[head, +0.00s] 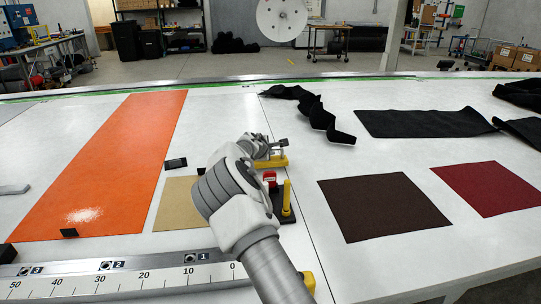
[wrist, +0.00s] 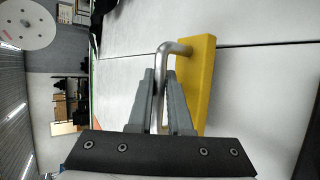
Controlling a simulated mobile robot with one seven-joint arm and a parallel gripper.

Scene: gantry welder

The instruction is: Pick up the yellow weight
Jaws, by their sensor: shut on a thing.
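The yellow weight (head: 271,163) is a flat yellow block with a bent silver metal handle. My gripper (wrist: 160,88) is shut on this handle, one grey finger on each side. My own arm hides part of the table in front of the weight. I cannot tell whether the block touches the table.
Close to my wrist stand a yellow post (head: 287,197) on a dark base and a red piece (head: 270,177). An orange sheet (head: 112,160) and a tan square (head: 175,204) lie left. Brown (head: 384,207) and red (head: 487,188) squares lie right. A ruler (head: 130,279) runs along the front.

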